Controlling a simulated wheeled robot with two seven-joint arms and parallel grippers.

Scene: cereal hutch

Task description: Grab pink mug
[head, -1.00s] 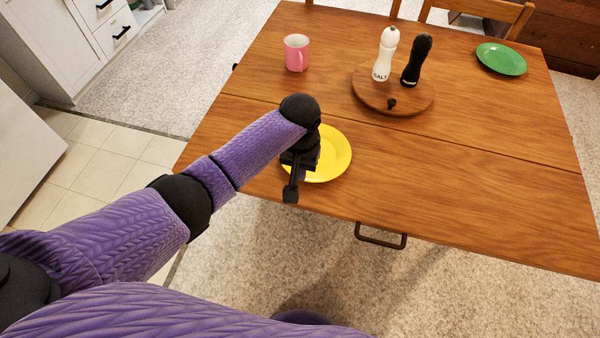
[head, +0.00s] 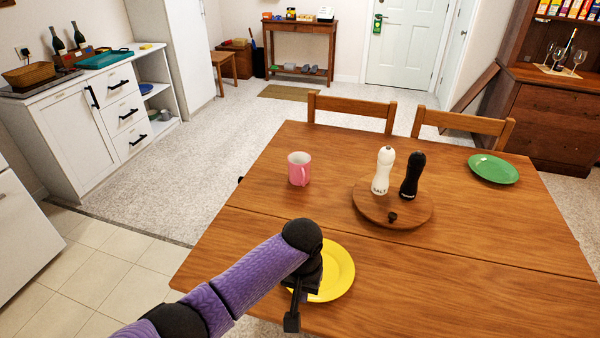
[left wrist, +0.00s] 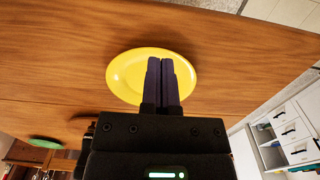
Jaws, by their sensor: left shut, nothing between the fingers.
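My left gripper (head: 292,320) is over the near left part of the table, beside and partly in front of the yellow plate (head: 338,272). It is well nearer to me than the mug and apart from it. In the left wrist view, the fingers (left wrist: 161,62) are closed together with nothing between them, in front of the yellow plate (left wrist: 120,75). The mug cannot be made out in the left wrist view. My right gripper is in neither view.
A round wooden board (head: 420,210) holds a white salt mill (head: 383,172) and a black pepper mill (head: 411,178), right of the mug. A green plate (head: 493,168) lies at the far right. Two chairs stand behind the table. Tabletop between the mug and yellow plate is clear.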

